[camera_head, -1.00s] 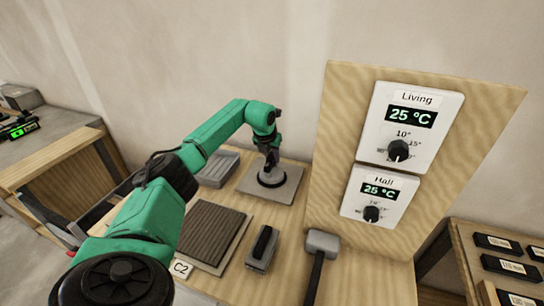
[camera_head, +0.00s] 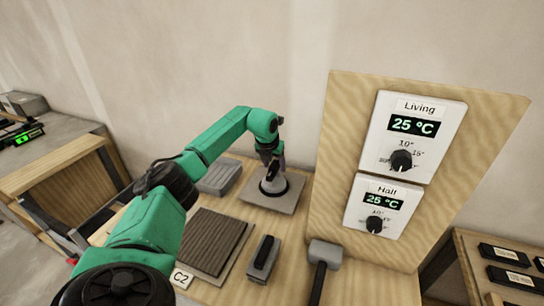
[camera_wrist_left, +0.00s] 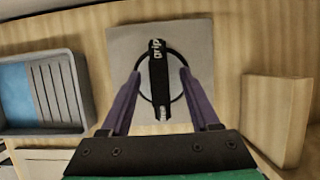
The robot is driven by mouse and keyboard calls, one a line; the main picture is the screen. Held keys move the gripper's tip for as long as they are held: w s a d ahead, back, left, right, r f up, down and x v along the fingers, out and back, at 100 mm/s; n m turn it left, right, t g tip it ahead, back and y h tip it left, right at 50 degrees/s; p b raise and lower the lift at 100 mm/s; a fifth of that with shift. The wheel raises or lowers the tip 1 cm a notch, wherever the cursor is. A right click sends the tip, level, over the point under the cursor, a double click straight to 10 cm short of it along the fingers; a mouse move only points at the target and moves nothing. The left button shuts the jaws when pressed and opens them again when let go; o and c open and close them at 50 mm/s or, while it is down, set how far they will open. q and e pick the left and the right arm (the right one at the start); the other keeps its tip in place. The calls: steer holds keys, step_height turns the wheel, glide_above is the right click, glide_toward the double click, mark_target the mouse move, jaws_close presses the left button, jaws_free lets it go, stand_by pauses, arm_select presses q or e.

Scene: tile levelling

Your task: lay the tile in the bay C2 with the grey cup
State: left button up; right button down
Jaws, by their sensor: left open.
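The grey suction cup (camera_head: 268,188) stands on a light grey square tile (camera_head: 287,204) near the back of the bench. In the left wrist view the cup shows a black handle (camera_wrist_left: 158,92) marked "grip", with the tile (camera_wrist_left: 122,48) under it. My left gripper (camera_head: 272,172) is open over the cup. In the left wrist view its purple fingers (camera_wrist_left: 160,75) stand on either side of the handle, apart from it as far as I can tell. Bay C2 (camera_head: 214,242) has a dark ribbed bed and a C2 label (camera_head: 181,278). My right gripper is out of view.
A grey tray (camera_head: 220,178) stands left of the tile; a ribbed section and blue patch show in it (camera_wrist_left: 52,92). A grey block with a black top (camera_head: 263,257) and a mallet (camera_head: 324,254) lie in front. A wooden panel (camera_head: 340,150) with two thermostats rises at right.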

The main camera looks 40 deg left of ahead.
arm_select(q)
steer(key=b+v, duration=0.2)
steer(key=v, duration=1.2)
steer(key=shift+b, duration=0.4)
steer(key=shift+f, duration=0.15)
